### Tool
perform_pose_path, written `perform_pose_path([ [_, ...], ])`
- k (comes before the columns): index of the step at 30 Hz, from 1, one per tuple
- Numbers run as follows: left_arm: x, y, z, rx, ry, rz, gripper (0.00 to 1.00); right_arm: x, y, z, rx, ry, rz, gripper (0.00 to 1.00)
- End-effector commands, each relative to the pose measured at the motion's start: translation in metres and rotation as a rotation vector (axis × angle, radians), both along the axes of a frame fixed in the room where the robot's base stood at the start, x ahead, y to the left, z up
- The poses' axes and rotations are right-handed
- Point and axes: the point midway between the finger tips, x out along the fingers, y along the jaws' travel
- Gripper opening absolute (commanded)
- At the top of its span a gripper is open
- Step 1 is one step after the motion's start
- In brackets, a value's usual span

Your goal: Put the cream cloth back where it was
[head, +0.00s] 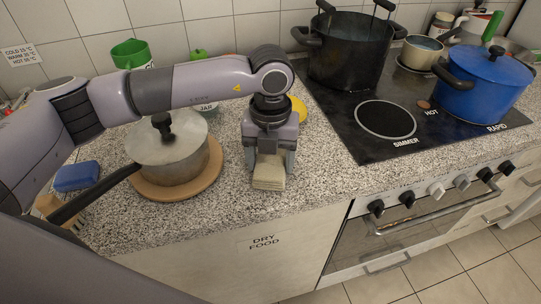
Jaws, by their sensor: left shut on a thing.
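My left gripper (270,165) points down over the granite counter, near its front edge and right of the grey pot. It is shut on the cream cloth (269,178), a folded pad between its fingers. The cloth is low, at or just above the counter top; I cannot tell whether it touches. Its upper part is hidden by the gripper. My right gripper is not in view.
A lidded pot (172,158) stands on a round wooden board (205,187), its long handle reaching front left. A blue sponge (77,176) lies at the left. The black hob (385,125) is at the right, with a black pot (347,55) and blue pot (485,85). Counter right of the gripper is clear.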

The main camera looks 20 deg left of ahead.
Motion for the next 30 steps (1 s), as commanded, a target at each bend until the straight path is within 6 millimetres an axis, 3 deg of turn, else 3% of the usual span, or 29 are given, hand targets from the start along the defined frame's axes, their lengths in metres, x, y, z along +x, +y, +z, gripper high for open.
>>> perform_pose_path([
  [8, 0.0, 0.0, -0.005, 0.0, 0.0, 0.0, 0.4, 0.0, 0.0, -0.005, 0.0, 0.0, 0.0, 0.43],
  [9, 0.0, 0.0, -0.003, 0.0, 0.0, 0.0, 0.81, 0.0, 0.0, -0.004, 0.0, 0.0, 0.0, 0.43],
  [10, 0.0, 0.0, -0.002, 0.0, 0.0, 0.0, 0.91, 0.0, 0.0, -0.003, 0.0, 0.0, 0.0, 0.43],
  [11, 0.0, 0.0, -0.002, 0.0, 0.0, 0.0, 0.94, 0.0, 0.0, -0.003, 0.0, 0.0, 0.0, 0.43],
  [23, 0.0, 0.0, 0.004, -0.001, -0.001, 0.0, 0.94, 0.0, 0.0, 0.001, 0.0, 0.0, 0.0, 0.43],
  [30, 0.001, -0.001, 0.05, -0.002, -0.006, -0.002, 0.94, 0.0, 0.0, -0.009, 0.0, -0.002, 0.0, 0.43],
])
